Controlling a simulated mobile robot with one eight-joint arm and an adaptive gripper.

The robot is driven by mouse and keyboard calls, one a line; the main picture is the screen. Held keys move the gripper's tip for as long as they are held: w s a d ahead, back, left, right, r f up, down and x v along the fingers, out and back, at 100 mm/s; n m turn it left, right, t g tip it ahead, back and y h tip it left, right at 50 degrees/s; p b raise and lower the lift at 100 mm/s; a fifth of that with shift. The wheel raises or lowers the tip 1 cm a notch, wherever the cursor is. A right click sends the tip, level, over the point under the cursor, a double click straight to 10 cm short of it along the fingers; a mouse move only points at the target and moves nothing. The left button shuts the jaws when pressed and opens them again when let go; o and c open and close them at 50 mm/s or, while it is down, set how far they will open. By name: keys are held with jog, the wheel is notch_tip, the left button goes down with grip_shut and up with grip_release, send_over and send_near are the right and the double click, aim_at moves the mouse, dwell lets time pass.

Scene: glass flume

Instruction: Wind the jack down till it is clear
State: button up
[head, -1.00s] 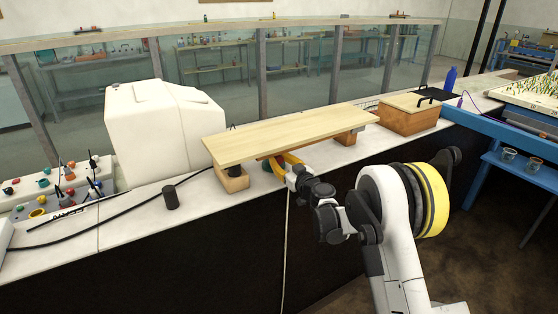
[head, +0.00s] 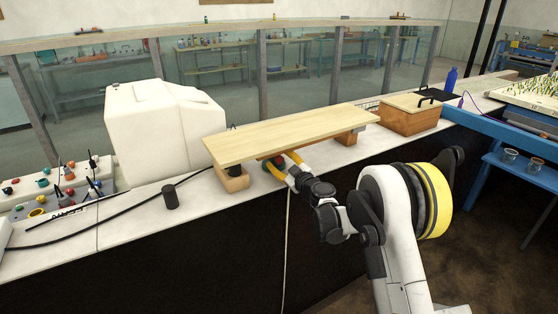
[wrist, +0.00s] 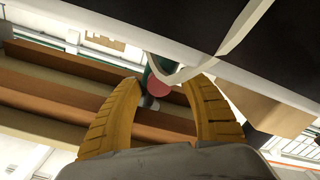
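The jack is mostly hidden under the wooden plank (head: 290,130). A green part of it (head: 267,166) shows below the plank's front edge in the head view. In the wrist view, a dark green body (wrist: 150,73) and a round red end (wrist: 160,91) of the jack show between my fingertips. My gripper (head: 279,165) reaches in under the plank's front edge. In the wrist view its two yellow fingers (wrist: 170,88) are apart, one on each side of the red part. I see no clear grip on it.
Wooden blocks (head: 232,180) stand under the plank's ends. A pale cord (head: 287,230) hangs down the bench front and crosses close to my fingers in the wrist view. A white tank (head: 160,135), a black cylinder (head: 171,194) and a wooden box (head: 408,120) stand on the bench.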

jog(key=v, duration=1.2)
jog(key=shift+d, duration=0.1)
